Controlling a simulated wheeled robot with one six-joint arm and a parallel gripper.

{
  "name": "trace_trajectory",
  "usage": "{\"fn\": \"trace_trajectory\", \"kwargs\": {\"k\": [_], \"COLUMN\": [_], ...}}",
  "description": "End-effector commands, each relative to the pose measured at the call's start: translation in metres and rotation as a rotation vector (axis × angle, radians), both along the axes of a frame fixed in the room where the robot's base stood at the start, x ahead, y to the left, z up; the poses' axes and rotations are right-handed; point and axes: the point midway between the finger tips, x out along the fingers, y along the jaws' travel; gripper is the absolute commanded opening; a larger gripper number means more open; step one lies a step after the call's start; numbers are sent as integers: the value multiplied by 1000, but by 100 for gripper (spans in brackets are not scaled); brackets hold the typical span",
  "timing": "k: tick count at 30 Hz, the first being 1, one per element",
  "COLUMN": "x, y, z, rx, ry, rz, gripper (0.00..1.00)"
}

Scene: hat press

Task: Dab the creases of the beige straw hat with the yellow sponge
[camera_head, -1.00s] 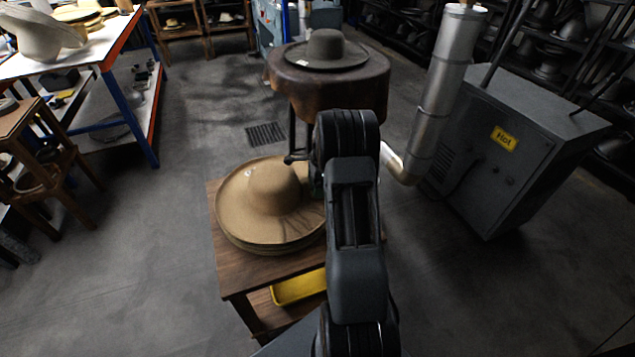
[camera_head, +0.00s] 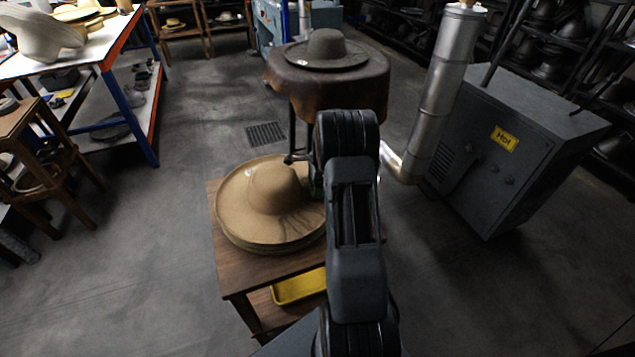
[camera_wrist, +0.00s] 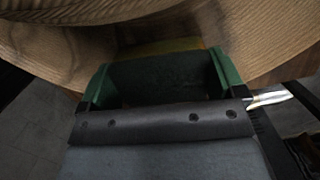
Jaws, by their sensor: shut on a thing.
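The beige straw hat (camera_head: 265,225) lies brim-down on top of a stack on a small wooden table in the head view. Dark crease lines run across its brim at the right, by my arm. In the wrist view its woven straw (camera_wrist: 262,38) fills the top. My gripper (camera_wrist: 160,75), with green fingers, is shut on the yellow sponge (camera_wrist: 160,47), which shows as a dim yellow strip against the hat. I cannot tell whether the sponge touches the straw. In the head view my arm hides most of the gripper and the sponge.
The wooden table (camera_head: 238,272) has a yellow tray (camera_head: 298,287) on its lower shelf. Behind it, a grey hat (camera_head: 326,48) sits on a round leather-covered stand (camera_head: 335,95). A grey cabinet marked "Hot" (camera_head: 500,150) and a metal pipe (camera_head: 440,90) stand at the right.

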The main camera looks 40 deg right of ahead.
Motion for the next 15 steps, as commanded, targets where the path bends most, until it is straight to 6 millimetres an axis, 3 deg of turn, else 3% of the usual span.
{"fn": "trace_trajectory", "kwargs": {"k": [8, 15], "x": [-1, 0], "y": [0, 0], "z": [2, 21], "rx": [2, 1], "ry": [4, 2], "rz": [1, 0], "gripper": [70, 70]}}
